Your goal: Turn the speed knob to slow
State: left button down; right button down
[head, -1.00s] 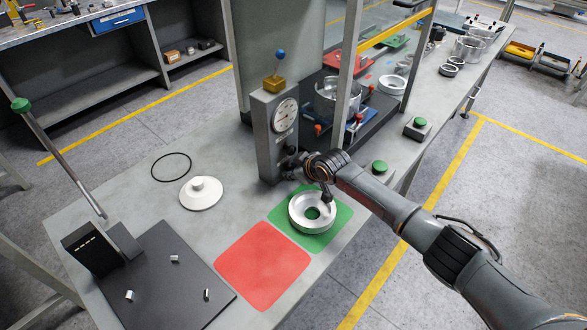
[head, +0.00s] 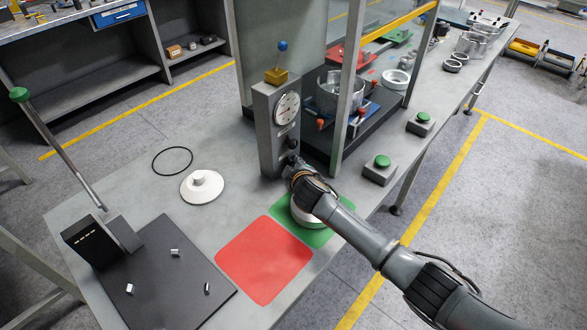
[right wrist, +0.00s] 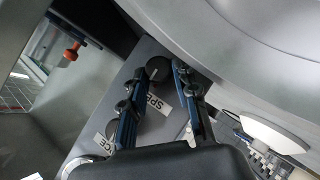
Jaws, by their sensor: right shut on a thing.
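The grey control post (head: 266,140) stands on the bench with a round gauge (head: 287,109) and dark knobs on its front. In the right wrist view, the black speed knob (right wrist: 158,68) sits between my right fingertips, beside a partly hidden label starting "SPE" (right wrist: 157,103). My right gripper (right wrist: 166,72) is shut on this knob. A second dark knob (right wrist: 113,130) is partly behind a finger, near a label ending "CE". In the head view my right gripper (head: 292,168) reaches the lower front of the post. The knob's setting is not readable. My left gripper is out of view.
A metal ring (head: 303,213) on the green mat (head: 316,238) lies under my right arm. A red mat (head: 264,260), white flanged disc (head: 202,187) and black O-ring (head: 172,161) are nearby. Green buttons (head: 382,161) stand right of the post.

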dwell(0.4)
jog(key=c, duration=1.1)
grip_release()
jog(key=shift+o, duration=0.2)
jog(key=shift+s, duration=0.1)
jog(key=v, duration=1.2)
jog(key=shift+a, duration=0.1)
